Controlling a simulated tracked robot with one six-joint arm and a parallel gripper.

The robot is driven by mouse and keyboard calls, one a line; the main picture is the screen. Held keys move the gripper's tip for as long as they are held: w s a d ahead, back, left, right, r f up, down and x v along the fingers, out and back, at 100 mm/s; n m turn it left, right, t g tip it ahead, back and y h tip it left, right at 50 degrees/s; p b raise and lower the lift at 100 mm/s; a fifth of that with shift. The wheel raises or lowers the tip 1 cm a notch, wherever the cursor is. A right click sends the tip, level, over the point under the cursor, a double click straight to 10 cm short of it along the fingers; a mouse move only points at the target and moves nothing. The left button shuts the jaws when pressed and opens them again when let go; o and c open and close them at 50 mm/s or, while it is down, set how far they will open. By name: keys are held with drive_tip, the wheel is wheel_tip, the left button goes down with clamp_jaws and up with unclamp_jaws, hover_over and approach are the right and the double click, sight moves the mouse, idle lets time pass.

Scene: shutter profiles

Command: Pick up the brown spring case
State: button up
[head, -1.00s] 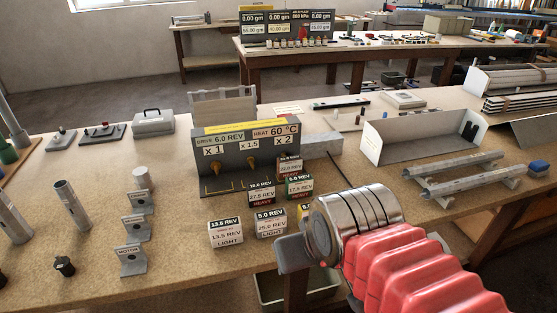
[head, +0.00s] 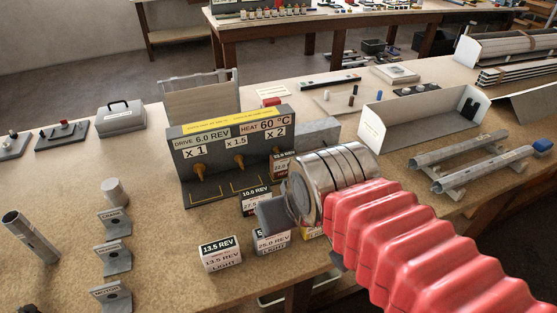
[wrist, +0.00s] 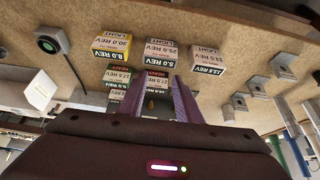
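Several small labelled spring cases stand on the bench in front of the grey drive stand. The 13.5 REV case (head: 221,253) is in the clear at the front; the wrist view shows it inverted (wrist: 207,60). The 5.0 REV case (head: 270,241) and 10.0 REV case (head: 253,201) are partly covered by my gripper (head: 276,214) in the head view. A yellow-sided 8.0 REV case (wrist: 112,46) also shows in the wrist view. I cannot tell which case is brown. In the wrist view my gripper (wrist: 156,82) has its two fingers apart, with cases beyond them.
The drive stand (head: 228,152) with knobs is close behind the cases. Metal profiles (head: 462,160) and an open white tray (head: 420,130) are at the right. The front bench edge is near.

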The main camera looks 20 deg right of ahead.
drive_tip(key=shift+o, duration=0.4)
drive_tip(key=shift+d, duration=0.1)
drive_tip(key=shift+o, duration=0.7)
drive_tip(key=o, duration=0.3)
drive_tip(key=shift+w+d+r, duration=0.15)
drive_tip(key=shift+w+r, duration=0.05)
drive_tip(key=shift+w, duration=0.4)
drive_tip(key=o, duration=1)
drive_tip(key=shift+g, duration=0.3)
drive_tip(key=w+d, duration=0.1)
drive_tip(key=w, duration=0.3)
drive_tip(key=w+d, duration=0.2)
drive_tip(key=w, duration=0.2)
drive_tip(key=w+d, duration=0.1)
drive_tip(key=w, duration=0.3)
drive_tip(key=shift+w+d+r, duration=0.15)
drive_tip(key=shift+d+r, duration=0.25)
drive_tip(key=shift+o, duration=0.2)
approach(287, 159)
drive_tip(key=shift+r+g, duration=0.25)
drive_tip(key=shift+g, duration=0.05)
drive_tip(key=shift+w, duration=0.1)
drive_tip(key=x, duration=0.8)
drive_tip(key=shift+w+f, duration=0.15)
drive_tip(key=shift+f, duration=0.05)
